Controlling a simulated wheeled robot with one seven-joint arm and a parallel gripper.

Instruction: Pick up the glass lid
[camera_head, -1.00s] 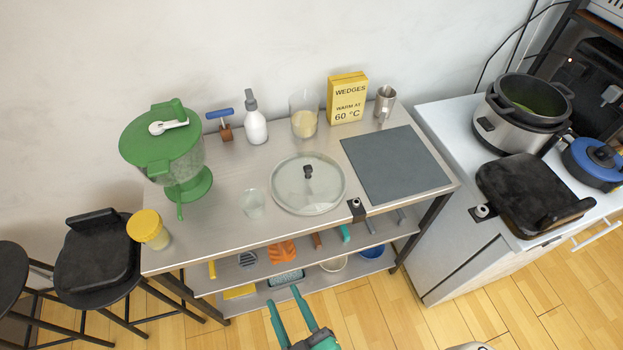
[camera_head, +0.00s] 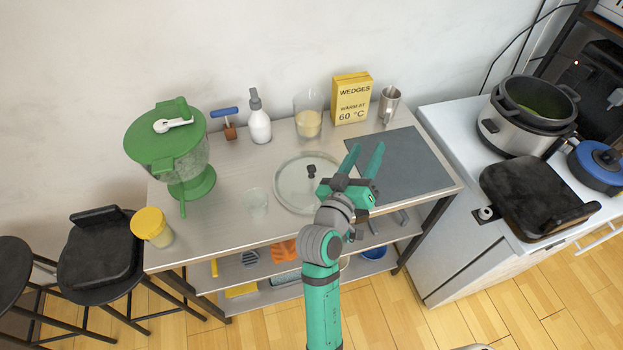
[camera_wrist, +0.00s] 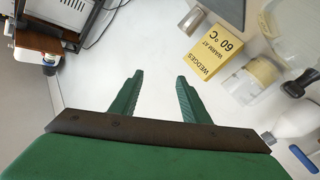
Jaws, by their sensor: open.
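The glass lid (camera_head: 290,185) lies flat on the steel table, a clear disc with a grey rim and a small black knob (camera_head: 311,170) near its middle. My arm covers part of its right side in the head view. The lid also shows in the wrist view at the right edge (camera_wrist: 299,42), with its black knob. My gripper (camera_head: 366,160) is open and empty, with its green fingers apart, to the right of the knob and in front of the grey mat in the head view. Its open fingers also show in the wrist view (camera_wrist: 158,85).
A grey mat (camera_head: 405,165) lies right of the lid. A clear glass (camera_head: 256,201) stands at its left. Behind are a yellow box (camera_head: 351,100), a jar (camera_head: 308,122), a white bottle (camera_head: 259,125) and a metal cup (camera_head: 388,105). A green spinner (camera_head: 165,145) stands at the left.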

